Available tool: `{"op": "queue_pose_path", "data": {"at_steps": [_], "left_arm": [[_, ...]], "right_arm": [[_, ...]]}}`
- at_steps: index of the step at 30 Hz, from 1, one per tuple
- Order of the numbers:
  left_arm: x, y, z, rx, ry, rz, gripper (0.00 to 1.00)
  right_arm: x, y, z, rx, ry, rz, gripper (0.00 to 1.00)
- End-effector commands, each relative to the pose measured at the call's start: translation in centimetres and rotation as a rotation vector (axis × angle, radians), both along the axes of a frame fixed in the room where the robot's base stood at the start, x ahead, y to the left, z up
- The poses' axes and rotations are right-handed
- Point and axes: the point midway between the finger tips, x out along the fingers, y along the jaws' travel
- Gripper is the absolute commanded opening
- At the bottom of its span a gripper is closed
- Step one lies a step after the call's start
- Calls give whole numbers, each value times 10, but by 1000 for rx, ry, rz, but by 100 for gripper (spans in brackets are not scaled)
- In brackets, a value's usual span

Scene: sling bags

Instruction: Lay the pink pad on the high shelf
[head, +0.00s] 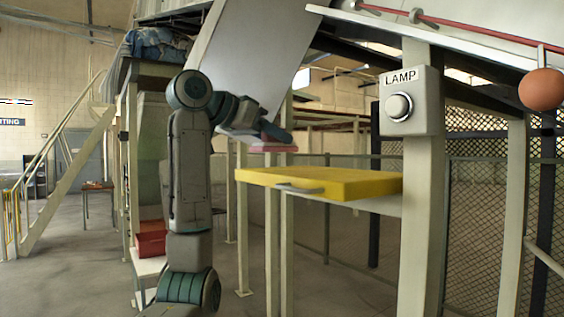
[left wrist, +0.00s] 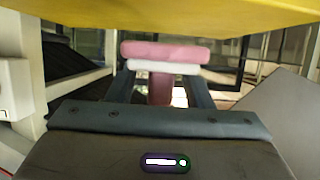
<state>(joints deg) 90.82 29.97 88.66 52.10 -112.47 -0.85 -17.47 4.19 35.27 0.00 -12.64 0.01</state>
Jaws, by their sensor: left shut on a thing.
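My left gripper (head: 275,140) is shut on the pink pad (head: 268,148), in the middle of the head view. The left wrist view shows the pad (left wrist: 165,52) between the two dark fingers, with a white layer along its lower side there. A thick yellow slab (head: 335,182) with a grey handle lies on a pale shelf (head: 375,205), just right of the pad and a little lower in the head view. The slab also fills the top of the left wrist view (left wrist: 160,15). I cannot tell which surface is the high shelf. My right gripper is out of view.
A pale post with a LAMP button box (head: 411,103) stands right of the slab. An orange ball (head: 541,89) hangs at the far right. A sloping grey panel (head: 255,50) is above my gripper. A red box (head: 151,240) sits low on the left, partly behind my arm.

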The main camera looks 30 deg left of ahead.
Motion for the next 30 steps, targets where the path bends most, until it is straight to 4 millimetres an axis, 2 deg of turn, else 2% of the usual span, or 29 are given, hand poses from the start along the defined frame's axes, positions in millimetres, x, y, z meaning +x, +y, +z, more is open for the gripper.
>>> {"op": "queue_pose_path", "data": {"at_steps": [1, 6, 12, 17, 25, 30], "left_arm": [[9, 4, 5, -2, 4, 2, 24], [42, 17, 3, -3, 5, 2, 24], [74, 30, -2, -1, 2, 2, 24], [81, 33, -7, 0, 0, 2, 24], [81, 33, -34, 1, 2, 2, 24], [80, 32, -41, 0, -2, 1, 24]], "right_arm": [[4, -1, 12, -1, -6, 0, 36], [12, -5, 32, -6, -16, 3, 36], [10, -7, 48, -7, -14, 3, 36], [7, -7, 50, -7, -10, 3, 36], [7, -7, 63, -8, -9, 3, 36], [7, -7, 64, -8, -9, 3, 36]]}}
